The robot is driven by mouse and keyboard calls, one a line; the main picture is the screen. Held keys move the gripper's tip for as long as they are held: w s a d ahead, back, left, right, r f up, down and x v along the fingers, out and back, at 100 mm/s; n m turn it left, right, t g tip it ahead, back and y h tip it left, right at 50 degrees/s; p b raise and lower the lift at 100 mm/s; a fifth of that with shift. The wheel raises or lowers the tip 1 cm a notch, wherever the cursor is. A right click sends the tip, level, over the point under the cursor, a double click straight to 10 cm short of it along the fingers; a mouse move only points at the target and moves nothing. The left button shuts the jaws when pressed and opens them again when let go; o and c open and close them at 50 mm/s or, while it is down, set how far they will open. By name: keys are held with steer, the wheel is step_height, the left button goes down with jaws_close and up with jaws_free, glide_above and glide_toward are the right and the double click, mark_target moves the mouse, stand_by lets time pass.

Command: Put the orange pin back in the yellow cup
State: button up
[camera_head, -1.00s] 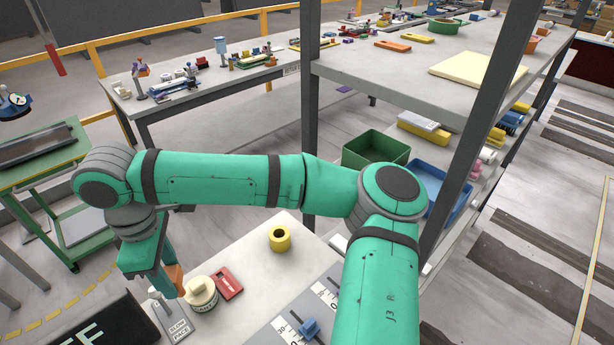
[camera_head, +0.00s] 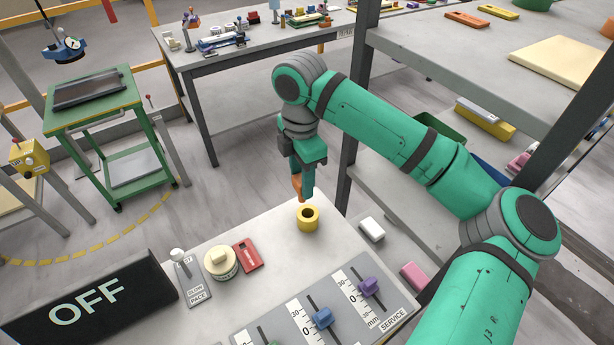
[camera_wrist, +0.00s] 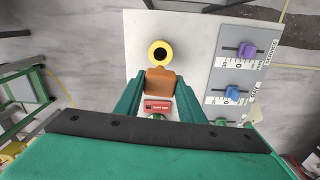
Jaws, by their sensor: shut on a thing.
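The yellow cup (camera_head: 307,223) stands upright on the stone slab (camera_head: 275,265), with a dark round opening on top; it also shows in the wrist view (camera_wrist: 158,46). My gripper (camera_head: 301,190) is shut on the orange pin (camera_head: 296,186), just above and behind the cup in the head view. In the wrist view the orange pin (camera_wrist: 160,82) sits between my green fingers, directly below the cup in the picture. The pin's lower end appears close to the cup, but I cannot tell whether they touch. The pin's far side is hidden by the fingers.
A slider panel (camera_head: 325,310) with blue and purple knobs lies in front. A black OFF sign (camera_head: 88,303) stands at left. A white block (camera_head: 372,229) is to the right.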

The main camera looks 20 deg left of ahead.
steer(key=shift+w+d+f+n, duration=0.1)
steer(key=shift+w+d+n, duration=0.3)
steer(key=shift+w+d, duration=0.1)
steer(key=shift+w, duration=0.1)
steer(key=shift+w+f, duration=0.1)
steer(key=shift+w, duration=0.1)
steer(key=shift+s+a+f, duration=0.15)
steer(key=shift+a+f, duration=0.1)
steer(key=shift+f, duration=0.2)
steer(key=shift+d+f, duration=0.15)
steer(key=shift+f, duration=2.2)
steer(key=shift+d+f, duration=0.15)
steer(key=shift+f, duration=2.15)
steer(key=shift+a+f, duration=0.1)
steer(key=shift+a, duration=0.05)
